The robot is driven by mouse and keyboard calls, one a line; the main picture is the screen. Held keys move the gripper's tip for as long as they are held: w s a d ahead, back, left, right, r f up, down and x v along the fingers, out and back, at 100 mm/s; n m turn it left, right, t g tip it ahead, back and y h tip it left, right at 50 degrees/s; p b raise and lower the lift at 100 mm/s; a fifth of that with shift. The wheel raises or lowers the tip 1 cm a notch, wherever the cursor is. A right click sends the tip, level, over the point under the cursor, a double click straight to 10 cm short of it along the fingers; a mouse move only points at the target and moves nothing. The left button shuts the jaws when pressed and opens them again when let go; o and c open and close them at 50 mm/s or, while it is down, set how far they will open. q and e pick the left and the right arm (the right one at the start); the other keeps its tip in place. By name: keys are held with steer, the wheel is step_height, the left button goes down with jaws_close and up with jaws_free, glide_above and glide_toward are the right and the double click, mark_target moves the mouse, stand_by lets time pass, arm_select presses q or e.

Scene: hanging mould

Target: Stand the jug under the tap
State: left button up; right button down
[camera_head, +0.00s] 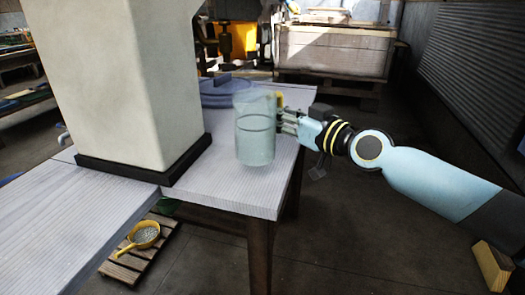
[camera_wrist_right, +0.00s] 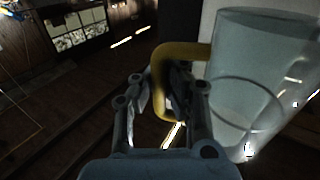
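The jug (camera_head: 255,145) is a clear, grey-green vessel with a yellow handle, upright over the right part of the plank table (camera_head: 230,196). I cannot tell if its base touches the table. It also shows at the right of the right wrist view (camera_wrist_right: 245,85). My right gripper (camera_head: 281,121) comes from the right at the handle side. In the right wrist view its fingers (camera_wrist_right: 165,92) are closed around the yellow handle, one inside the loop. I cannot make out the tap in either view. My left gripper is not in view.
A tall cream block (camera_head: 120,80) on a black base stands on the table left of the jug. A blue-grey round thing (camera_head: 225,92) lies behind the jug. A yellow scoop (camera_head: 143,236) rests on a pallet on the floor. Free tabletop lies in front of the jug.

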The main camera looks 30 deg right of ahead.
steer(key=w+f+b, duration=0.1)
steer(key=a+f+b, duration=0.1)
steer(key=f, duration=0.1)
steer(key=w+f+b, duration=0.1)
steer(key=f+b, duration=0.1)
steer(key=shift+w+a+f, duration=0.25)
steer(key=shift+w, duration=0.05)
steer(key=shift+f, duration=0.2)
steer(key=shift+r, duration=0.2)
steer(key=shift+f, duration=0.1)
steer(key=c, duration=2)
jaws_free()
steer(key=shift+f, duration=0.2)
steer(key=shift+c, duration=0.2)
steer(key=o, duration=0.6)
steer(key=shift+r, duration=0.1)
steer(key=shift+c, duration=0.2)
steer(key=shift+r, duration=0.1)
